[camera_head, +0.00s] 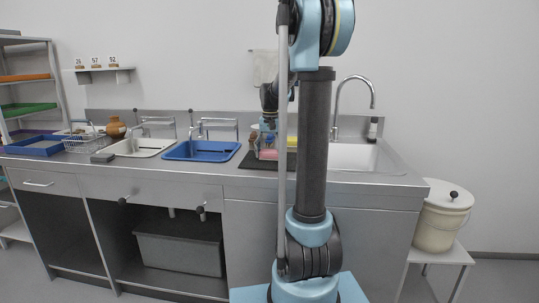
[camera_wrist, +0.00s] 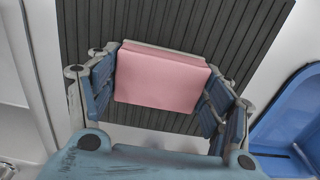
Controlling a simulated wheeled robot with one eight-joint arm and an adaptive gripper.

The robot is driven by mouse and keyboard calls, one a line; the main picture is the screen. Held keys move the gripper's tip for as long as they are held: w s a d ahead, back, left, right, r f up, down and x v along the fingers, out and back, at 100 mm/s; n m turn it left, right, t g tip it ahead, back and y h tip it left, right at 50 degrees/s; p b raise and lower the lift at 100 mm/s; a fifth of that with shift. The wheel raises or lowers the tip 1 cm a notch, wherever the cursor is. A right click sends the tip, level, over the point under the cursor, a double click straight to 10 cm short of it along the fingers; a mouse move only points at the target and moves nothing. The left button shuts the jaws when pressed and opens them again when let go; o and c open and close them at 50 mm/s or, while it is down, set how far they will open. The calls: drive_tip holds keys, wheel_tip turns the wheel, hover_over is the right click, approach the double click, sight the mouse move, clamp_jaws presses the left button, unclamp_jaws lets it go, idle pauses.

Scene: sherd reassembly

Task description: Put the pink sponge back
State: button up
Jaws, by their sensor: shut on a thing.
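The pink sponge (camera_wrist: 160,78) sits between the fingers of my gripper (camera_wrist: 158,72), which is shut on it, in the wrist view. A dark ribbed mat (camera_wrist: 190,25) lies behind the sponge in that view; I cannot tell whether the sponge touches it. In the head view the pink sponge (camera_head: 268,155) shows low over the dark mat (camera_head: 250,163), between the blue basin and the right sink. My gripper there is small and partly hidden behind my arm.
A yellow thing (camera_head: 292,141) and small brown items (camera_head: 253,138) are close to the sponge. A blue basin (camera_head: 203,151) is left of the mat; a white sink (camera_head: 350,157) with a tall tap is right. My arm hides part of the counter.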

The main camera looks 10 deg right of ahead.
sight(270, 151)
drive_tip(key=o, duration=1)
drive_tip(key=shift+f, duration=0.1)
drive_tip(key=shift+o, duration=0.2)
wheel_tip(270, 151, up, 12)
drive_tip(key=s+f+n, duration=0.1)
drive_tip(key=s+f, duration=0.7)
drive_tip(key=s, duration=0.3)
drive_tip(key=s+f+n+t, duration=0.1)
drive_tip(key=s+f, duration=0.7)
drive_tip(key=s, duration=0.4)
drive_tip(key=s+f+n+t, duration=0.1)
drive_tip(key=s+f, duration=0.7)
drive_tip(key=s, duration=0.4)
drive_tip(key=shift+f+n, duration=0.2)
drive_tip(key=shift+n, duration=0.2)
